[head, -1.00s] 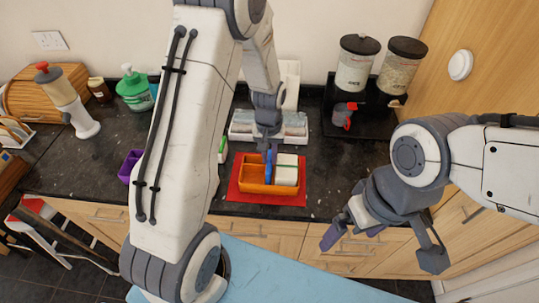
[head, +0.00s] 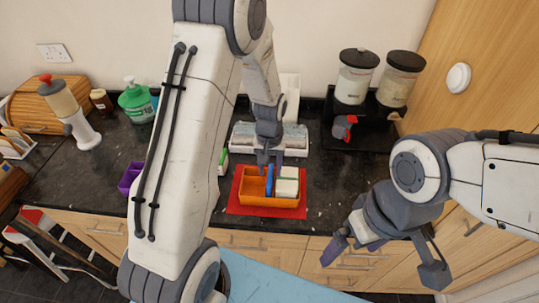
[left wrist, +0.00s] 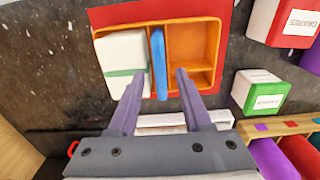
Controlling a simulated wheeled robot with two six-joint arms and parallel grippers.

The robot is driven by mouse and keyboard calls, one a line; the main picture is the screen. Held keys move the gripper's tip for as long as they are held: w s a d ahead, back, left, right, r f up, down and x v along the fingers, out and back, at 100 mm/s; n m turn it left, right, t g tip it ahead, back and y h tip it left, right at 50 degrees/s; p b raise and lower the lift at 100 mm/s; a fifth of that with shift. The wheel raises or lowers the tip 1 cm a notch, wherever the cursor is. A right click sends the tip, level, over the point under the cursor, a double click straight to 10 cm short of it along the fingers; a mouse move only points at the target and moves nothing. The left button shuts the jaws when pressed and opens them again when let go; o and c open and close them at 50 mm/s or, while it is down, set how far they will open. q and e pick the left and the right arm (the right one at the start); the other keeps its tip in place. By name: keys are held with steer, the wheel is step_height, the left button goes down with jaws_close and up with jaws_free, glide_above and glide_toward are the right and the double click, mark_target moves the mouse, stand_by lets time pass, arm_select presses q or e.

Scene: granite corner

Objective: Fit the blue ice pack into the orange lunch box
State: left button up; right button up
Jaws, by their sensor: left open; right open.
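The orange lunch box (head: 255,201) sits on a red mat (head: 237,203) on the dark counter. The blue ice pack (head: 269,180) stands on edge inside it, against a white block with a green band (head: 287,186). In the left wrist view the ice pack (left wrist: 158,62) lies between the white block (left wrist: 122,54) and the empty divided compartments of the lunch box (left wrist: 193,42). My left gripper (head: 270,162) is open above the box, its fingers spread on either side of the ice pack (left wrist: 156,86). My right gripper (head: 384,262) is open and empty, away from the box at the right.
A purple container (head: 131,177) stands left of the box. Behind the box is a pale tray (head: 295,140). Two lidded jars and a red-and-grey item (head: 343,127) stand on a black stand at the back right. The counter right of the mat is clear.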

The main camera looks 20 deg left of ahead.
arm_select(q)
step_height(320, 180, up, 10)
steer(key=b, duration=0.2)
steer(key=s+d+r+m, duration=0.4)
steer(key=s+d+m, duration=0.1)
steer(key=s+d, duration=0.5)
steer(key=s+d+m, duration=0.2)
steer(key=s, duration=0.5)
steer(key=s+d+m+h, duration=0.1)
steer(key=s+d+m, duration=0.1)
steer(key=s, duration=0.4)
steer(key=shift+s+m, duration=0.35)
steer(key=shift+m, duration=0.35)
step_height(320, 180, down, 4)
steer(key=b, duration=0.4)
steer(key=shift+r, duration=0.25)
